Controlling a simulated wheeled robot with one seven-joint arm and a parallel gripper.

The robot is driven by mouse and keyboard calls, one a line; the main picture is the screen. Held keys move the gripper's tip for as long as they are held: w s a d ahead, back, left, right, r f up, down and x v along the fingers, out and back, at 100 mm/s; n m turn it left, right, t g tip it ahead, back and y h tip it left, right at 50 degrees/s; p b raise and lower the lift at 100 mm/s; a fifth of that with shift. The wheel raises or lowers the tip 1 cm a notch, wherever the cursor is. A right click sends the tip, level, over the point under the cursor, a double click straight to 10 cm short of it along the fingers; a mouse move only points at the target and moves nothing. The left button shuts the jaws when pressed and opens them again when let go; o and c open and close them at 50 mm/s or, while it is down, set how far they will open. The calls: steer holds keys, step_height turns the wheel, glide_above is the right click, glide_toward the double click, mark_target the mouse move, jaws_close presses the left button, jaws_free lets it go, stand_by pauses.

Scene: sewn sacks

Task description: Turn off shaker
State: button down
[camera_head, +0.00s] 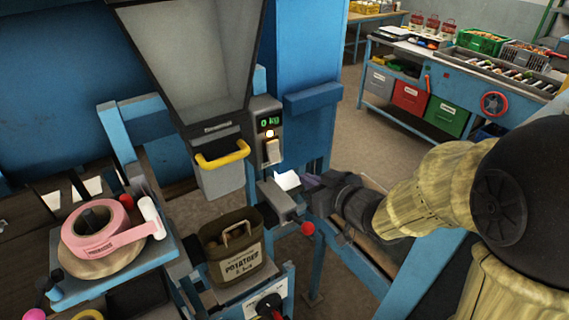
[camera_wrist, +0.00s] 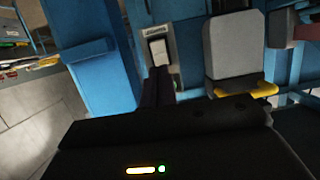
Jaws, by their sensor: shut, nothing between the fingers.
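A grey control box (camera_head: 265,130) on the blue machine frame has a green "0 kg" display, a lit amber lamp and a pale rocker switch (camera_head: 273,151). The switch also shows in the wrist view (camera_wrist: 158,50), just beyond my fingers. My gripper (camera_head: 308,181) is shut and empty, below and right of the box. Its dark fingers (camera_wrist: 158,86) show side by side in the wrist view; contact with the switch cannot be told. A round black dial (camera_head: 267,305) with a red part is on the stand below the sack. Which control belongs to the shaker is not labelled legibly.
A brown potato sack (camera_head: 240,262) stands under the grey hopper (camera_head: 195,60) and its yellow-handled chute (camera_head: 222,155). A red-knobbed lever (camera_head: 307,228) juts near my gripper. Pink tape (camera_head: 100,240) lies on a left shelf. Floor is open behind, before a blue workbench.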

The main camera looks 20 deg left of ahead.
steer(key=p+x, duration=0.5)
steer(key=x, duration=0.7)
steer(key=shift+w+f, duration=0.15)
steer(key=shift+w, duration=0.35)
steer(key=shift+a+f+b, duration=0.15)
steer(key=shift+b, duration=0.15)
steer(key=s+d+b, duration=0.7)
steer(key=s+d, duration=0.1)
steer(key=d, duration=0.2)
steer(key=shift+s+d+t+y+b, duration=0.2)
steer(key=shift+s+t+y+b, duration=0.1)
steer(key=shift+b, duration=0.1)
steer(key=shift+w+f, duration=0.1)
steer(key=shift+f, duration=0.05)
